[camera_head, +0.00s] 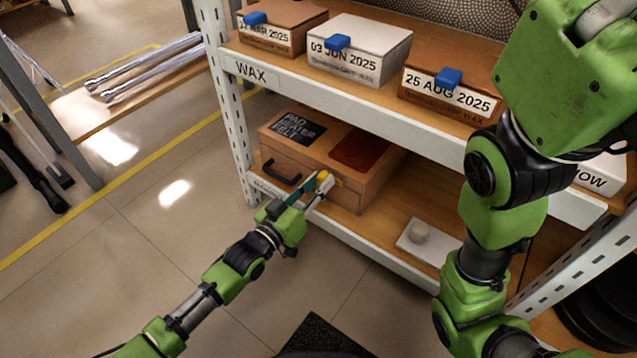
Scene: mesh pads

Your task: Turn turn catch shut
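A brown wooden case (352,192) sits on the lower shelf. It has a dark handle (281,172) on its front, and a dark label and a dark red panel on top. My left gripper (322,187) is at the right part of the case's front, touching it or very close. Pale and yellow parts show at its fingertips; I cannot tell which belong to a catch. The catch is not clearly visible, and the gripper covers that spot. Whether the fingers are closed on something is too small to tell. My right arm crosses the right side; its gripper is out of view.
The upper shelf (272,76) holds dated boxes with blue clips, including a white box (360,52) and a brown box (452,92). Open floor lies left of the rack.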

